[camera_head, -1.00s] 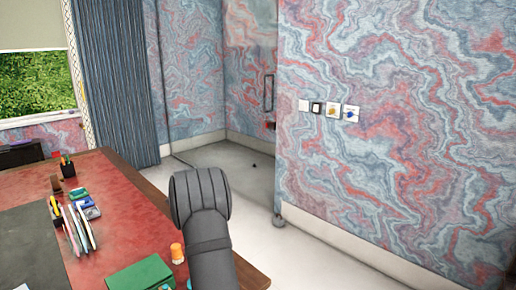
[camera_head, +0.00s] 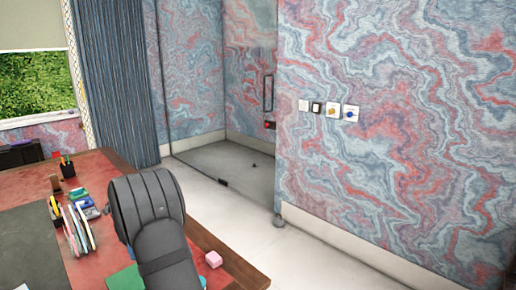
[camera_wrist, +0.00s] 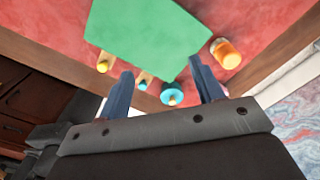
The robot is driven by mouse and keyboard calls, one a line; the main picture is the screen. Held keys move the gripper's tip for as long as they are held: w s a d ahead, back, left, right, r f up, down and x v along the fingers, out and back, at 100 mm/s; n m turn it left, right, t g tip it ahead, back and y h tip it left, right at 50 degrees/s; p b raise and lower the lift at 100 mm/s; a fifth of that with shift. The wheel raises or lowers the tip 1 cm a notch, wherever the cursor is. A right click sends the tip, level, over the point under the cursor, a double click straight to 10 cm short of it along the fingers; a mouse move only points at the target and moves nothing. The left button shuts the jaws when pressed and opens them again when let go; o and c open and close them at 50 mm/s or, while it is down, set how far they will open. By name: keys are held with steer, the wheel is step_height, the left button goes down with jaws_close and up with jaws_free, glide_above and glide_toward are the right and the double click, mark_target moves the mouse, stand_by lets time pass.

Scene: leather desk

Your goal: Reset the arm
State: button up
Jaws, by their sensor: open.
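My gripper (camera_wrist: 163,88) shows in the wrist view with its two dark blue-grey fingers spread apart and nothing held between them. The fingertips point toward a green box (camera_wrist: 145,35) on the red leather desk (camera_wrist: 258,12). In the head view my arm rises at the desk's front right edge, and the gripper itself is not visible there. The arm covers most of the green box (camera_head: 124,278) in that view.
An orange-and-white bottle (camera_wrist: 227,53) and a blue round item (camera_wrist: 172,95) lie near the green box. Open floor lies to the right.

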steer(key=s+a+f, duration=0.1)
steer(key=s+a, duration=0.4)
steer(key=shift+s+a, duration=0.3)
steer(key=shift+s, duration=0.1)
steer(key=o, duration=0.9)
steer(key=shift+c, duration=0.2)
steer(key=w+d+r+n, duration=0.2)
steer(key=d+r+n, duration=0.25)
steer(key=d, duration=0.75)
steer(key=w+d+r+n, duration=0.3)
steer(key=d+r+n, duration=0.15)
steer(key=d, duration=0.65)
step_height(320, 180, down, 9)
steer(key=shift+s+d+f+m, duration=0.15)
steer(key=shift+d+f+m, duration=0.05)
steer(key=shift+d+m, duration=0.1)
steer(key=shift+r, duration=0.1)
